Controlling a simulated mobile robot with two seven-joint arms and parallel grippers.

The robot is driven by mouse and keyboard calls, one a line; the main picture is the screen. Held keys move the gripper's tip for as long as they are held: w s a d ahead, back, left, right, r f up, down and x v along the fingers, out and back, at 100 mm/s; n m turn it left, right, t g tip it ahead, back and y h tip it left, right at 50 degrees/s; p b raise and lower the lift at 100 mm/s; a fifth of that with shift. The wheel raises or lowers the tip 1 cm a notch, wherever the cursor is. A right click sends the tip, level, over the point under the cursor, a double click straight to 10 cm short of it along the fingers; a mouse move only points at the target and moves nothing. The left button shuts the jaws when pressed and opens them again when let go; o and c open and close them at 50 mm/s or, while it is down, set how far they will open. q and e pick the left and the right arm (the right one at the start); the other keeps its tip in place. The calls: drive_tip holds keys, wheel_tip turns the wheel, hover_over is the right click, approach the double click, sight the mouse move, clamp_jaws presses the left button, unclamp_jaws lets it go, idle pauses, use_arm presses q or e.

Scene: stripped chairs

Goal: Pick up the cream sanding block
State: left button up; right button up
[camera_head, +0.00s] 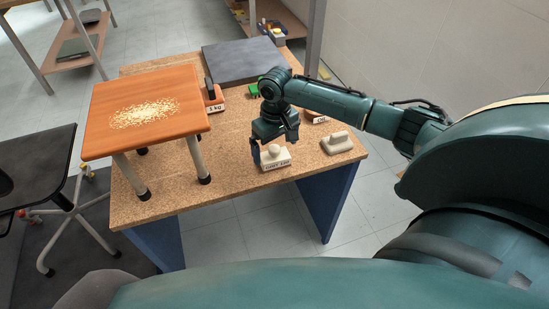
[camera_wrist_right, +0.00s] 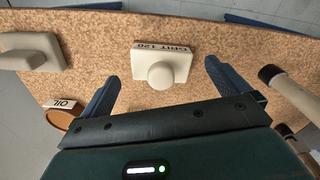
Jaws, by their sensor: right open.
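A cream block with a round knob and a label reading GRIT 120 (camera_head: 275,158) lies on the cork-coloured bench top near its front edge. It also shows in the right wrist view (camera_wrist_right: 160,66), between and beyond my finger tips. My right gripper (camera_head: 275,144) is open just over this block, its fingers apart on either side and not closed on it. A second cream block with a bar-shaped handle (camera_head: 337,143) lies to its right; it shows at the left of the wrist view (camera_wrist_right: 33,53). My left gripper is not in view.
A small orange stool (camera_head: 146,103) with pale dust on its seat stands on the bench (camera_head: 232,190) at left. The bench front between stool and block is clear.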

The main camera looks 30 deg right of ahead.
sight(276, 149)
wheel_tip(276, 149, down, 4)
drive_tip(key=shift+r, duration=0.2)
drive_tip(key=c, duration=0.9)
drive_tip(key=shift+r+p, duration=0.45)
drive_tip(key=shift+r, duration=4.6)
